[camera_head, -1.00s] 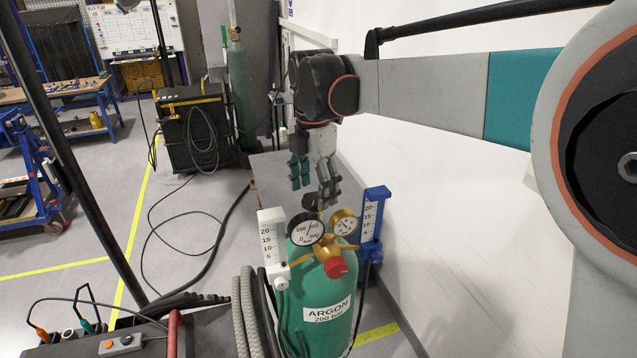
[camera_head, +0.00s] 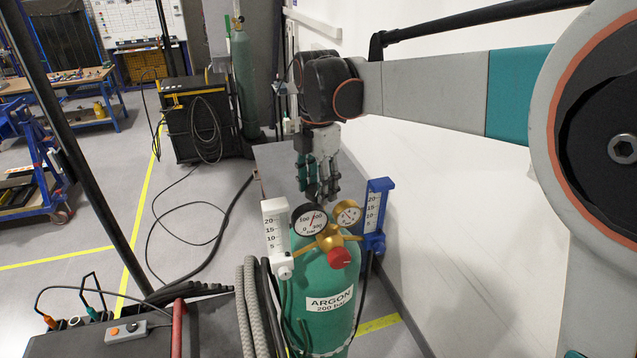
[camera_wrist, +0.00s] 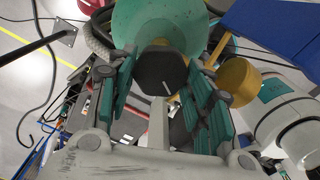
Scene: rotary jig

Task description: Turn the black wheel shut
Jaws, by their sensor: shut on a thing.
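The black wheel (camera_wrist: 160,72) shows in the wrist view as a dark faceted knob with a pale mark line, in front of the green argon cylinder (camera_wrist: 160,24). My gripper (camera_wrist: 158,82) has its teal-padded fingers on both sides of the wheel and is shut on it. In the head view my gripper (camera_head: 318,192) points down just behind the regulator gauges. The wheel is hidden there behind the fingers and the gauge. The green cylinder (camera_head: 330,325), labelled ARGON, stands upright in front.
A large gauge (camera_head: 309,220), a brass-rimmed gauge (camera_head: 346,213) and a red knob (camera_head: 339,258) sit on the cylinder top. A white flowmeter (camera_head: 277,235) and a blue flowmeter (camera_head: 375,220) flank them closely. A white wall (camera_head: 470,220) is close on the right.

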